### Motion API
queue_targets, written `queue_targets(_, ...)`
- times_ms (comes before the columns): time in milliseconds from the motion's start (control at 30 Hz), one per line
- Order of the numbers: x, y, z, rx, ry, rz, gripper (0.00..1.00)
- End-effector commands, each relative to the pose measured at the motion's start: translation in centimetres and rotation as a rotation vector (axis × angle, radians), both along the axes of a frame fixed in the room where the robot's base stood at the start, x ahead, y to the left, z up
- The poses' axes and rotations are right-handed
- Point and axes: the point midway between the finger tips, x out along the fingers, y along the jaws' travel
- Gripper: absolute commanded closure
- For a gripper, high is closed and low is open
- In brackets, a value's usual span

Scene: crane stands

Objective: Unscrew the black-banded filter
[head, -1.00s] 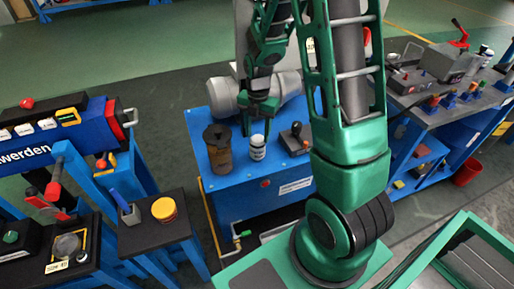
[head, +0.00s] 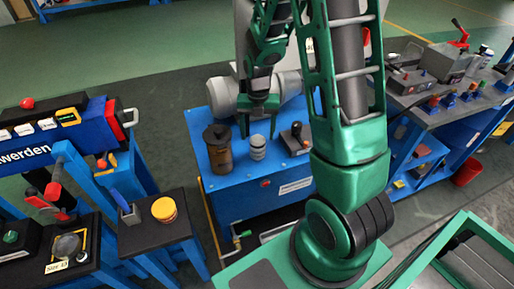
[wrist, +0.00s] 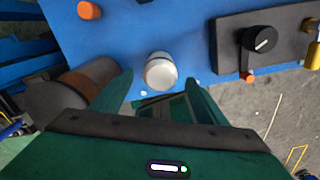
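A small white canister (head: 257,147) with dark bands stands upright on the blue bench top (head: 228,184). It fits the black-banded filter best. Its pale round top (wrist: 160,74) shows in the wrist view, between and beyond my fingertips. My green gripper (head: 258,114) is above and behind it in the head view. In the wrist view my gripper (wrist: 160,88) has its two fingers apart, with nothing held between them. A brown canister with a dark top (head: 217,150) stands to the left; it also shows in the wrist view (wrist: 88,82), close beside the left finger.
A black control box with a knob (head: 296,138) sits to the right on the bench. An orange button (wrist: 89,10) is on the blue surface. A yellow-lidded jar (head: 164,210) stands on a dark stand at left. A tool-covered workbench (head: 440,100) is at right.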

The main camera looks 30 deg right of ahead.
Motion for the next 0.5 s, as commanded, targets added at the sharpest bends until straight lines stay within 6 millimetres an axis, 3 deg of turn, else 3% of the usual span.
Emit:
queue_targets(100,0.00,-0.01,0.00,0.000,0.000,-0.001,0.33)
queue_targets(167,-0.01,-0.02,-0.02,0.000,0.000,-0.002,0.39)
queue_targets(500,0.01,-0.03,-0.01,0.000,0.000,-0.033,0.39)
